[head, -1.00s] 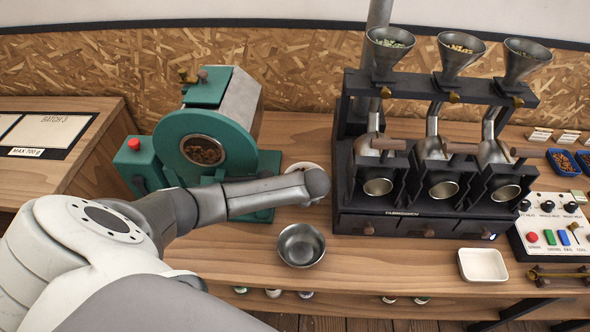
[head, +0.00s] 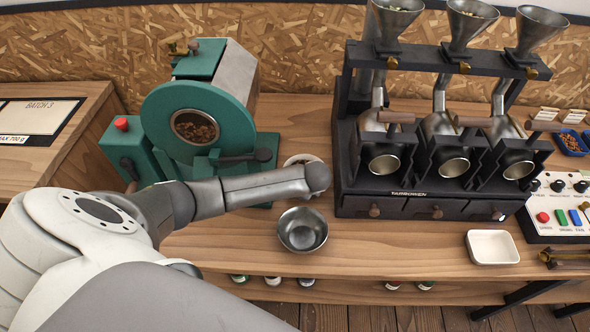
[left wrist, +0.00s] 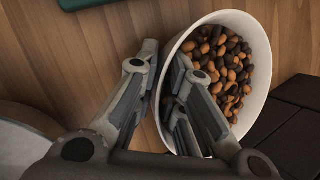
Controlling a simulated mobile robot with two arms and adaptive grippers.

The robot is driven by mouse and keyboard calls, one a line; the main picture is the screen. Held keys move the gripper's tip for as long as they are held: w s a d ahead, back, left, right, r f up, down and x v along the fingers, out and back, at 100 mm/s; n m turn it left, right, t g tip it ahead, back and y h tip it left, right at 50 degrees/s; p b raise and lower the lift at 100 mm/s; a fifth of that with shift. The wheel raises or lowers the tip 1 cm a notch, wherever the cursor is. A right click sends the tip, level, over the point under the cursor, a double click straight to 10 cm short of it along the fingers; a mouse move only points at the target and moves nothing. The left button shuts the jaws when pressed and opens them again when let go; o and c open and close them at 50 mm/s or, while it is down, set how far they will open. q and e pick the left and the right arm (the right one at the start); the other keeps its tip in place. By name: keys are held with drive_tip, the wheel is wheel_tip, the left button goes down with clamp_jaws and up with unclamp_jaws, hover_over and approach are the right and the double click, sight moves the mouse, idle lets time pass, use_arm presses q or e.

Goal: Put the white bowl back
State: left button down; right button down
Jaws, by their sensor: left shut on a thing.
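The white bowl (left wrist: 262,75) fills the right of the left wrist view and holds brown and dark beans. My left gripper (left wrist: 172,88) is shut on its near rim, with one finger inside the bowl and one outside. In the head view only a sliver of the white bowl (head: 302,159) shows behind my left arm, between the green roaster and the black machine. The left fingers are hidden there under the wrist. Whether the bowl touches the wooden counter (head: 400,245) I cannot tell. My right gripper is not in view.
A metal bowl (head: 302,230) stands on the counter just in front of my left wrist. The green roaster (head: 195,115) is left, the black machine with metal funnels (head: 430,210) right. A white square dish (head: 492,248) and a button panel (head: 560,208) are farther right. The front middle counter is clear.

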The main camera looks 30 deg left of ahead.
use_arm(q)
drive_tip(key=shift+d, duration=0.1)
drive_tip(key=c, duration=1.9)
unclamp_jaws()
drive_tip(key=shift+f, duration=0.15)
drive_tip(key=shift+o, duration=0.4)
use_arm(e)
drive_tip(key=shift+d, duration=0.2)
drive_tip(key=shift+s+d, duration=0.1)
use_arm(q)
drive_tip(key=shift+s+d+r, duration=0.15)
drive_tip(key=shift+d+r, duration=0.05)
drive_tip(key=shift+r, duration=0.35)
drive_tip(key=v, duration=1.1)
drive_tip(key=shift+b, duration=0.35)
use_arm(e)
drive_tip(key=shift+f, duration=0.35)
use_arm(q)
drive_tip(key=shift+a+r, duration=0.1)
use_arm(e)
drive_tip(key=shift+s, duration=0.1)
